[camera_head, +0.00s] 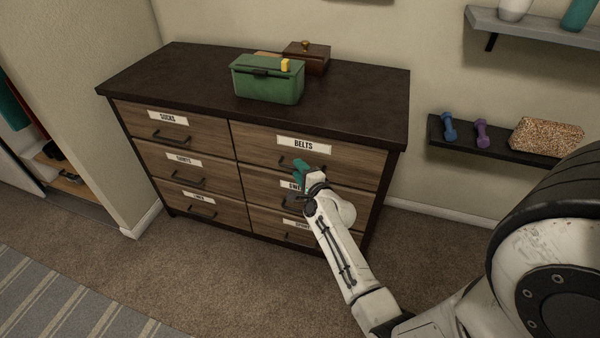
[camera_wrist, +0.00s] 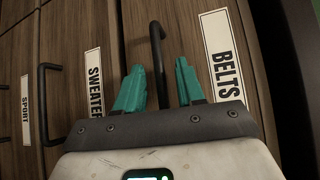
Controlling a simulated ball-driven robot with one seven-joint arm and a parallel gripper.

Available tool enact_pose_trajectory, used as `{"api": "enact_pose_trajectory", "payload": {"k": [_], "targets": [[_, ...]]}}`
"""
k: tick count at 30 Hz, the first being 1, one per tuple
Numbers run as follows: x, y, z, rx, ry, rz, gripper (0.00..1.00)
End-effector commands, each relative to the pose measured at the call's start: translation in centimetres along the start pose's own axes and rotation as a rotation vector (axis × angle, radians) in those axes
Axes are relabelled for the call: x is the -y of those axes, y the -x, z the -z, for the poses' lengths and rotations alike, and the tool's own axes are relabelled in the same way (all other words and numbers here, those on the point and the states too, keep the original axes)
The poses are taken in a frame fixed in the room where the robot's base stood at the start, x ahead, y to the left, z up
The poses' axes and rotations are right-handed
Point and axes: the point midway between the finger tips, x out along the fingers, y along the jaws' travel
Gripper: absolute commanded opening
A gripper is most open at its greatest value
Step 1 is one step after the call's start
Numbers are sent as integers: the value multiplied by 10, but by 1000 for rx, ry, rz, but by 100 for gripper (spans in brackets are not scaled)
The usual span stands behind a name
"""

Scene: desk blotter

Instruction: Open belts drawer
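The belts drawer (camera_head: 340,157) is the top right drawer of the dresser and looks closed. Its white BELTS label (camera_head: 303,144) also shows in the wrist view (camera_wrist: 222,55). Its dark bar handle (camera_wrist: 157,55) lies between the two teal fingers of my gripper (camera_wrist: 158,82) in the wrist view. The fingers are apart, with a gap on both sides of the handle. In the head view my gripper (camera_head: 300,170) is at the front of this drawer and covers part of the handle.
A green box (camera_head: 268,82) and a brown wooden box (camera_head: 308,57) stand on the dresser top (camera_head: 180,73). The sweater drawer, with its label (camera_wrist: 95,83), is directly below. A wall shelf with dumbbells (camera_head: 449,127) is at the right. Carpet in front is clear.

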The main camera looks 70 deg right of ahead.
Motion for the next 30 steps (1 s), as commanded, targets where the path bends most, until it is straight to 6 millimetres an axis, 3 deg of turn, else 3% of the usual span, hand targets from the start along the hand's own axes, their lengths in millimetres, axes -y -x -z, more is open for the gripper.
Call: {"api": "enact_pose_trajectory", "payload": {"k": [5, 17, 30], "targets": [[0, 0, 0, 0, 0, 0, 37], [0, 0, 0, 0, 0, -1, 0], [-1, 0, 0, 0, 0, -1, 0]]}}
